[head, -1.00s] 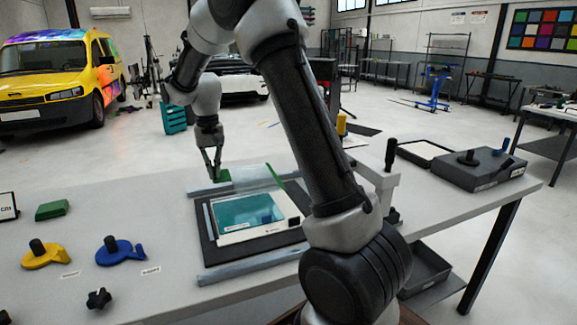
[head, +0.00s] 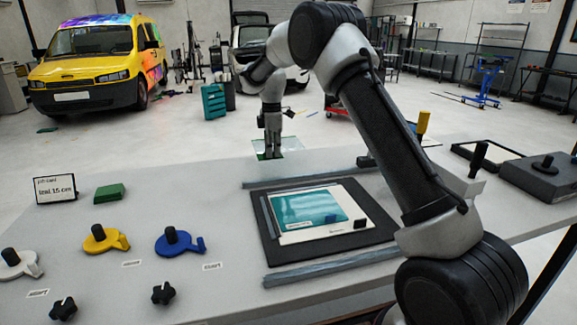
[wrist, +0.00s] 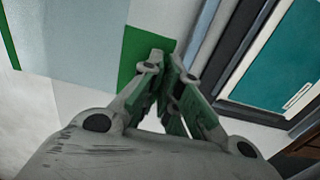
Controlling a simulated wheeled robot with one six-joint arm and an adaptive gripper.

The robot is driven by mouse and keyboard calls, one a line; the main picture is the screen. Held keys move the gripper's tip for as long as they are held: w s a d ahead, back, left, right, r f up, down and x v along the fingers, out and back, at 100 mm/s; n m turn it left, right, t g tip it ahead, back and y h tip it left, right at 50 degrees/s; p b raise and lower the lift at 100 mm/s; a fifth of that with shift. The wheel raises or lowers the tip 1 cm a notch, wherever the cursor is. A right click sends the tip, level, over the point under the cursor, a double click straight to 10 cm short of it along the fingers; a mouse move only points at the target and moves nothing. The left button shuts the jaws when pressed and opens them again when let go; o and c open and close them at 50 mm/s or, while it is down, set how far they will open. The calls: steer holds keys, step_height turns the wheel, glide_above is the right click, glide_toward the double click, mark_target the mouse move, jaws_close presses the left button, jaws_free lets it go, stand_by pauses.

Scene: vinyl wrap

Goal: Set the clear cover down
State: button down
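The clear cover (head: 291,146) is a thin see-through sheet with green parts, at the table's back edge in the head view. My gripper (head: 271,156) is at its green tab. In the wrist view the fingertips (wrist: 164,66) come together at the green tab (wrist: 146,42), and the pale sheet (wrist: 82,38) spreads to the left. The gripper looks shut on the cover's tab. I cannot tell whether the sheet touches the table. The framed teal panel (head: 318,232) lies uncovered on a dark mat (head: 372,217).
Grey strips lie along the mat's back (head: 290,180) and front (head: 330,266). Blue (head: 178,246), yellow (head: 104,242) and white (head: 18,264) handled tools, a green block (head: 109,192) and a sign (head: 55,189) stand left. A grey box (head: 545,178) is at right.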

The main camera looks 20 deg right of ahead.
step_height(320, 180, down, 7)
steer(key=shift+f, duration=0.1)
stand_by(0.4)
steer(key=c, duration=1.6)
jaws_free()
steer(key=shift+c, duration=0.2)
step_height(320, 180, up, 12)
steer(key=shift+s+r, duration=0.1)
steer(key=shift+r, duration=0.05)
